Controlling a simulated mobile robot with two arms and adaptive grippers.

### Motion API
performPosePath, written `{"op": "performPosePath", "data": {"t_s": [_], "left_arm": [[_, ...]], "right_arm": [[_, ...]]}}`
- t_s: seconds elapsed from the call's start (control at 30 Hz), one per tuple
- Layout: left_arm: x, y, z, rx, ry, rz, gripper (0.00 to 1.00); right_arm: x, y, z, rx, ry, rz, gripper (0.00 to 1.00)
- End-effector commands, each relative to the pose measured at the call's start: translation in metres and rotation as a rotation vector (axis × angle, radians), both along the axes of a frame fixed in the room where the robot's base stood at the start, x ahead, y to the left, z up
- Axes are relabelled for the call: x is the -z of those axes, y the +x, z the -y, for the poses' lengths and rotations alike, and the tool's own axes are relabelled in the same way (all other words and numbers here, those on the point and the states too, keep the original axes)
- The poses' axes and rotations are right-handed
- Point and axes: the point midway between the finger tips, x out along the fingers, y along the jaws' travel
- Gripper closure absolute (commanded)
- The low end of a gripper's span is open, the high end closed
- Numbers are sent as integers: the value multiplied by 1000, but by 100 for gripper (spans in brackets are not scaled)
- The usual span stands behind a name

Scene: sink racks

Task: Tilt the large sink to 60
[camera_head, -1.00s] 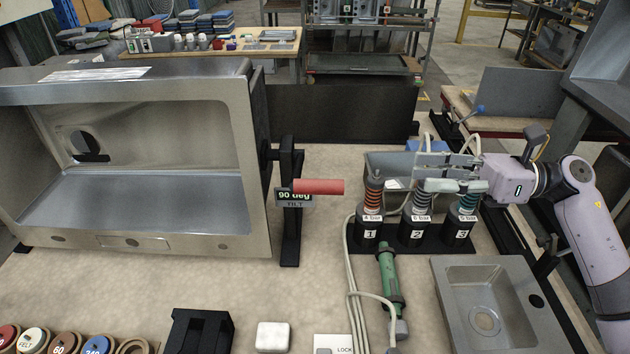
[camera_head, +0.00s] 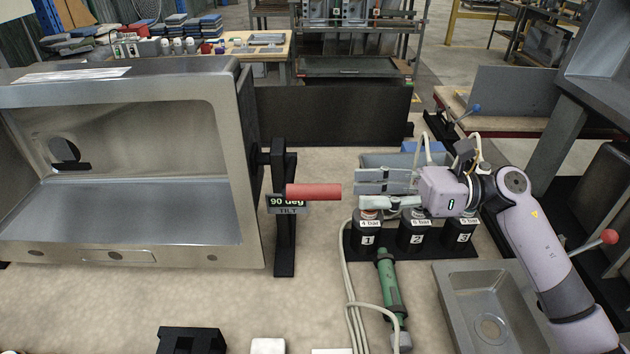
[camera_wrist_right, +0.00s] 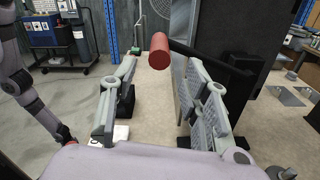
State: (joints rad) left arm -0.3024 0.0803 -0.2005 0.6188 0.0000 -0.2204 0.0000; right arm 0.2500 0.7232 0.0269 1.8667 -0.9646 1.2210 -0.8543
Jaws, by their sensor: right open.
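The large sink (camera_head: 130,220) is tilted up on its side at the left, its basin facing me. My left gripper is not in view.
Numbered black holders (camera_head: 410,236) stand below my right gripper. A green tool (camera_head: 388,282) with cables lies in front of them. A small sink (camera_head: 455,282) is at the lower right. The bench between stand and holders is mostly clear.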

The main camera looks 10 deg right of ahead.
Motion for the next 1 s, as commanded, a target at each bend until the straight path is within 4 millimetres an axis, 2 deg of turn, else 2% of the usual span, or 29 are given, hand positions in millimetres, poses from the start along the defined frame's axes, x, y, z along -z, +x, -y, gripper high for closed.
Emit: {"op": "performPosePath", "data": {"t_s": [0.03, 0.2, 0.4, 0.6, 0.87, 1.0], "left_arm": [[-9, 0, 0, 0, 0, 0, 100], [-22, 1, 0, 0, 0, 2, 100], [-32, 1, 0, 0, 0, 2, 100], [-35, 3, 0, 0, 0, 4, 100], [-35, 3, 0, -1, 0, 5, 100], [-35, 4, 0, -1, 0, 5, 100]], "right_arm": [[-6, 1, -12, -4, 3, 3, 57], [-5, 9, -48, -1, 4, 1, 57], [-3, 15, -78, -1, 3, 0, 57], [-1, 18, -90, 0, 1, 1, 57], [0, 18, -91, 0, 0, 1, 57], [0, 18, -91, 0, 0, 1, 66]]}}
